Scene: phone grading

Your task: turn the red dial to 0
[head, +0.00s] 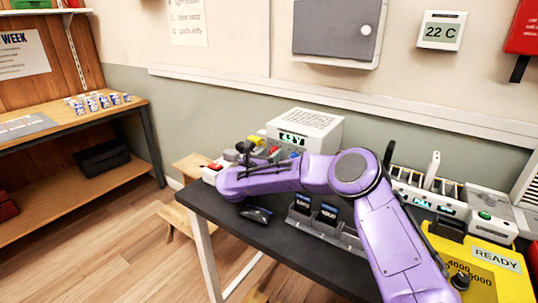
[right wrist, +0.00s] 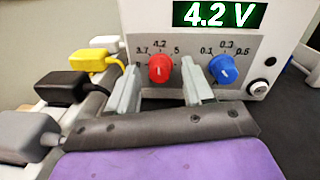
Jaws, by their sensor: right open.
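The red dial (right wrist: 160,68) is on the front of a white power supply, in the right wrist view. Its scale shows 3.7, 4.2 and 5; the lower left mark is partly hidden by a finger. The green display (right wrist: 214,13) above reads 4.2 V. My right gripper (right wrist: 161,74) is open, one finger on each side of the red dial; whether they touch it I cannot tell. The power supply (head: 318,125) stands at the back of the dark table in the head view, with my purple right arm reaching toward it. My left gripper is not in view.
A blue dial (right wrist: 223,69) sits just right of the right finger. Yellow, black and grey plugs (right wrist: 78,86) with cables crowd the left. In the head view, phones in a stand (head: 325,215) and a yellow READY box (head: 490,258) share the table (head: 250,228).

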